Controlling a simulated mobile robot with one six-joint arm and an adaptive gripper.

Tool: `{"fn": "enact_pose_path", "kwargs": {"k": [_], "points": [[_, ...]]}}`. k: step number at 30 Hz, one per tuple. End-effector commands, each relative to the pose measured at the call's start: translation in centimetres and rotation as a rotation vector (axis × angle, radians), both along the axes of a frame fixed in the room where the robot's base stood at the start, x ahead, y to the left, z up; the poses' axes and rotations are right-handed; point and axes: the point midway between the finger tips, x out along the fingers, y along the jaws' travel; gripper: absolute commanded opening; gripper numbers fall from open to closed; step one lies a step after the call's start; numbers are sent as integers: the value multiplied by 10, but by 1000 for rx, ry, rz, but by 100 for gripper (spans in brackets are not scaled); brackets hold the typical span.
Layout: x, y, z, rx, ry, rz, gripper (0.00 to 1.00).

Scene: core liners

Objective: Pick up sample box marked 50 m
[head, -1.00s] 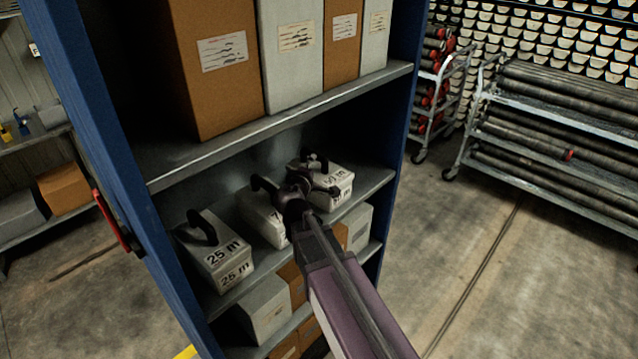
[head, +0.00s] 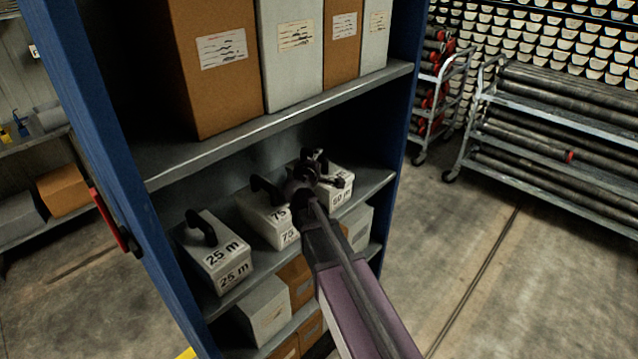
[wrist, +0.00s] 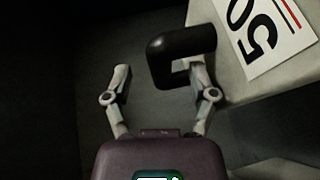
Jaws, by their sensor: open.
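The white sample box marked 50 m (head: 340,193) stands at the right end of the middle shelf, partly hidden by my gripper (head: 322,165). The handle's near-left bar appears between the fingertips, nearer the right one. I cannot tell whether they touch. The fingers hold nothing.
A 75 m box (head: 268,220) and a 25 m box (head: 214,256) stand to the left on the same shelf (head: 376,182). The upper shelf (head: 280,122) with tall boxes lies above my gripper. A blue upright (head: 398,150) is close on the right.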

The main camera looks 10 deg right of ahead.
Motion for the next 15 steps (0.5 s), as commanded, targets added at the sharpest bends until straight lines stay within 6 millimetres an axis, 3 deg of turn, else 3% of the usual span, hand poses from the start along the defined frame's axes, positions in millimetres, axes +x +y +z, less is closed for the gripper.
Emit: {"fn": "enact_pose_path", "kwargs": {"k": [6,15], "points": [[21,-10,-5,-1,-1,1,74],[24,-12,-5,-1,-1,1,74]]}}
